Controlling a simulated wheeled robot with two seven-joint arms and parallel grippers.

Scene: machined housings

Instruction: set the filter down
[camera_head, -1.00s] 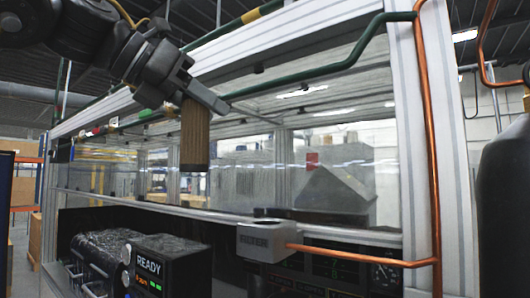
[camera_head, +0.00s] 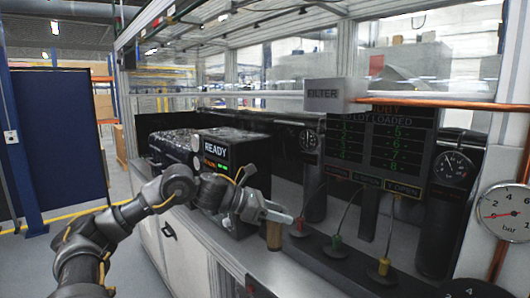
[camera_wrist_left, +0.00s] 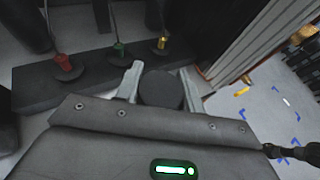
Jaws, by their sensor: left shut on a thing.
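The filter (camera_head: 274,237) is a short brown cylinder, upright at the front edge of the grey bench in the head view. My left gripper (camera_head: 279,216) is shut on its upper end. In the left wrist view the filter's dark round top (camera_wrist_left: 160,88) sits between the two fingers (camera_wrist_left: 160,84). Its lower end is at or very near the bench top; I cannot tell whether it touches. The grey box marked FILTER (camera_head: 323,95) is higher up at the back. My right gripper is not in view.
A black block with red, green and yellow cable plugs (camera_head: 345,258) lies right of the filter. The READY machine (camera_head: 222,155) stands behind my left arm. A copper pipe (camera_head: 430,103) and a pressure gauge (camera_head: 505,212) are at right. Bare bench (camera_head: 245,262) shows left of the filter.

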